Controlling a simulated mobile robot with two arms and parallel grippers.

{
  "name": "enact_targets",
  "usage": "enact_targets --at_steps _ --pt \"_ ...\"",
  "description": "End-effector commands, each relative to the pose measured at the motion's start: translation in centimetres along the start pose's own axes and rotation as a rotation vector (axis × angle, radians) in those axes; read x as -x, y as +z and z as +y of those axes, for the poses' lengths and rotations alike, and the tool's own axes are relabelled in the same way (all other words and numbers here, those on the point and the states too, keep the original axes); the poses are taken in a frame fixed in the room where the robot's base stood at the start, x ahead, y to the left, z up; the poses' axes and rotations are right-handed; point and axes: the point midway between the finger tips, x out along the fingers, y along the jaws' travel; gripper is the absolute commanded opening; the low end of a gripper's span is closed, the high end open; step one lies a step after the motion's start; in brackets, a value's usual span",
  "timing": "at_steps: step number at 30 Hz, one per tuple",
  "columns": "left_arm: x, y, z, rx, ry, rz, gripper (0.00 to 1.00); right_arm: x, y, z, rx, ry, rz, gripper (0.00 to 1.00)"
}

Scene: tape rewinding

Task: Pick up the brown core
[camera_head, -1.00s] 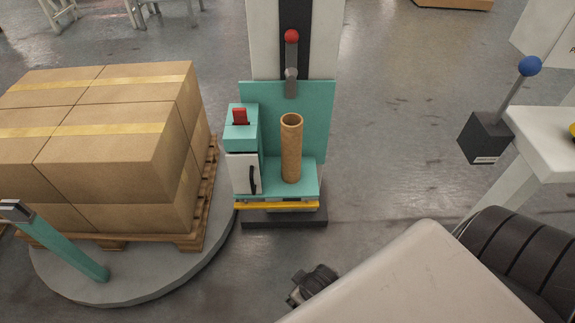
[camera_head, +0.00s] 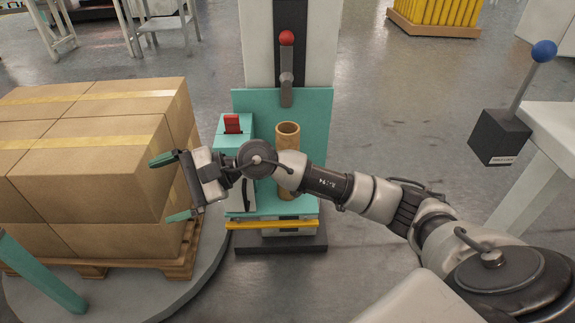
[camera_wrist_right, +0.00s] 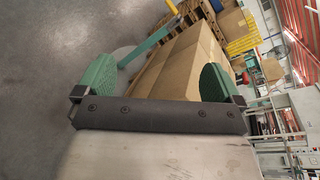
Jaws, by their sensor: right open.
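The brown core (camera_head: 287,136) is an upright hollow tube on the teal carriage (camera_head: 291,104) of the machine, in the middle of the head view. My right arm crosses in front of it and hides its middle; its open top and its lower end show. My right gripper (camera_head: 168,188) is left of the core, in front of the stacked boxes, with green fingers wide apart and nothing between them. In the right wrist view its fingers (camera_wrist_right: 157,82) are also apart, facing the boxes. My left gripper is not in view.
Stacked cardboard boxes (camera_head: 85,178) stand on a wooden pallet (camera_head: 187,252) on a round turntable at the left. A red-knobbed lever (camera_head: 286,62) is above the core. A blue-knobbed lever (camera_head: 520,90) is by a white table at the right. Floor right of the machine is clear.

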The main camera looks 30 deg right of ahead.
Motion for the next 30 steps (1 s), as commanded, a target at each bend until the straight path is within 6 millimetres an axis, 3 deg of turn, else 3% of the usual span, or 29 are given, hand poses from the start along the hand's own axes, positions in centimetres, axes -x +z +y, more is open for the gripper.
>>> enact_targets --at_steps 3,5,7,12,15,19,30 --pt "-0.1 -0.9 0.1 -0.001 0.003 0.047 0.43 3.8 -5.4 -1.6 0.384 0.277 0.308 0.97" --pt "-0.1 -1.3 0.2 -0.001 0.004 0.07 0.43 6.9 -8.0 -2.9 0.534 0.43 0.465 0.97" --pt "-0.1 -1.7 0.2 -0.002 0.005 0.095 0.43 11.3 -10.4 -4.7 0.658 0.604 0.637 0.97" --pt "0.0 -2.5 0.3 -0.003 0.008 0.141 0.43 21.0 -12.7 -8.4 0.764 0.939 0.939 0.97" --pt "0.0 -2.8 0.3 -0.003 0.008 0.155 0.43 24.4 -12.8 -9.4 0.762 1.048 1.025 0.97" --pt "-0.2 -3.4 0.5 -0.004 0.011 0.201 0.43 25.8 -13.4 -9.5 0.754 1.1 1.059 0.97" --pt "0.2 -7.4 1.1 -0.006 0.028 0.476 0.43 25.2 -17.8 -7.9 0.755 1.098 1.056 0.97"
